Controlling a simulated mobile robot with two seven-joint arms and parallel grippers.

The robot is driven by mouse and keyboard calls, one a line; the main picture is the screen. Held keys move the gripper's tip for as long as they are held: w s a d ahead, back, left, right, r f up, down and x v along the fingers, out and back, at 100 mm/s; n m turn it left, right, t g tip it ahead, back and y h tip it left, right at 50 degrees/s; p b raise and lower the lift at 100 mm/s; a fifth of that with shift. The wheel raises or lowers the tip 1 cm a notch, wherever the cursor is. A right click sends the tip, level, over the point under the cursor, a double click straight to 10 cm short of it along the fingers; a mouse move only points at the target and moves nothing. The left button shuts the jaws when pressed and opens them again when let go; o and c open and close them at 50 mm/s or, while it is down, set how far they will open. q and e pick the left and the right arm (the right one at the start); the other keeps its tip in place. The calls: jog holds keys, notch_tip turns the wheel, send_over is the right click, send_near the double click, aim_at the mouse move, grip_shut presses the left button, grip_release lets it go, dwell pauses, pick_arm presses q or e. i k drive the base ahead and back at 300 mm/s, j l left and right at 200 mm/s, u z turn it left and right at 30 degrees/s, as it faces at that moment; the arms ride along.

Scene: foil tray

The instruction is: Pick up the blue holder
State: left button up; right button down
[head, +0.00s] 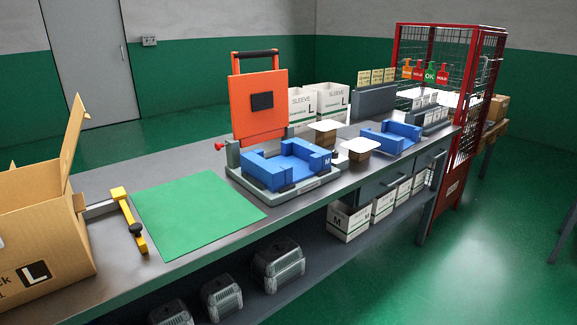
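Two blue holders show on the long bench. The nearer blue holder (290,163), marked M, sits in a grey fixture (289,194) with a raised orange lid (259,108) behind it. The other blue holder (389,138) lies farther right on the bench, in front of a grey upright panel (375,104). Neither holder has a gripper near it. Neither of my grippers is in view.
A green mat (196,211) lies left of the fixture, with a yellow-handled tool (129,220) beside it. An open cardboard box (42,223) stands at the left. Small white-topped blocks (358,146) stand between the holders. A red mesh cage (456,130) closes the right end.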

aim_at(299, 160)
jog(key=i+l+u, duration=0.1)
jog(key=u, duration=0.8)
jog(key=l+u, duration=0.35)
jog(key=i+l+u, duration=0.1)
jog(key=l+u, duration=0.25)
jog(key=l, duration=0.2)
